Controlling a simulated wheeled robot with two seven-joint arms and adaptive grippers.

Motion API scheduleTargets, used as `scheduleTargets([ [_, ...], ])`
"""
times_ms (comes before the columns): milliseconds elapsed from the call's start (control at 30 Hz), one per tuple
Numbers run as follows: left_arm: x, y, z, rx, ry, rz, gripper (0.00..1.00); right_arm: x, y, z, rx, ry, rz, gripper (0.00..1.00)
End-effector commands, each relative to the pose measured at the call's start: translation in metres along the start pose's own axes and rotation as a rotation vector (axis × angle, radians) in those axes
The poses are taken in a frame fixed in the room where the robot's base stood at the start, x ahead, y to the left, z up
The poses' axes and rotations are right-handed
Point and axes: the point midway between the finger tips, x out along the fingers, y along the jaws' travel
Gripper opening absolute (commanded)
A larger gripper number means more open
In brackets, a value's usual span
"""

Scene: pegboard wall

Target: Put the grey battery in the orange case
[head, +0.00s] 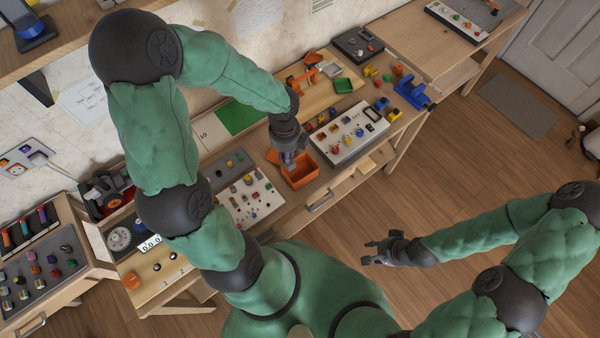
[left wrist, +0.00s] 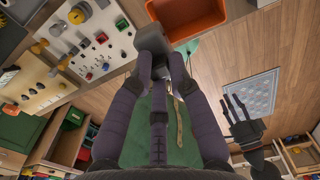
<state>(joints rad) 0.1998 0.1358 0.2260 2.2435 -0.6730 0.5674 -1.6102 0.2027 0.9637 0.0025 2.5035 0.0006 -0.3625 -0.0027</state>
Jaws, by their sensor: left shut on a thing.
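The grey battery (left wrist: 151,38) is between the fingertips of my left gripper (left wrist: 155,62), which is shut on it in the left wrist view. In the head view my left gripper (head: 288,158) points down beside the left side of the orange case (head: 302,176). The open case is a box on the workbench; it also shows in the left wrist view (left wrist: 187,22), just right of the battery. The battery looks outside the case's opening; its height is hard to tell. My right gripper (head: 372,253) is open and empty, over the floor away from the bench.
A panel with knobs and switches (head: 252,203) lies left of the case. A white panel with coloured parts (head: 348,132) is to its right. An orange-handled item (head: 302,78), a green tray (head: 343,86) and a blue vise (head: 412,92) are farther back.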

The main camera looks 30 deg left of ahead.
Motion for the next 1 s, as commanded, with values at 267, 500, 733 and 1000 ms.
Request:
scheduleTargets([
  [267, -0.001, 0.038, -0.004, 0.565, 0.002, 0.0, 0.0, -0.01, -0.004, 0.0, 0.0, 0.0, 0.0, 0.4],
  [500, -0.001, 0.068, -0.014, 1.071, 0.003, 0.0, 0.0, -0.018, -0.006, 0.001, 0.0, 0.0, 0.0, 0.4],
  [733, -0.002, 0.088, -0.023, 1.428, 0.003, -0.002, 0.0, -0.023, -0.008, 0.001, 0.0, 0.0, 0.0, 0.4],
  [1000, 0.007, 0.08, -0.025, 1.551, 0.001, -0.002, 0.0, -0.015, -0.006, 0.0, 0.0, 0.0, 0.0, 0.4],
])
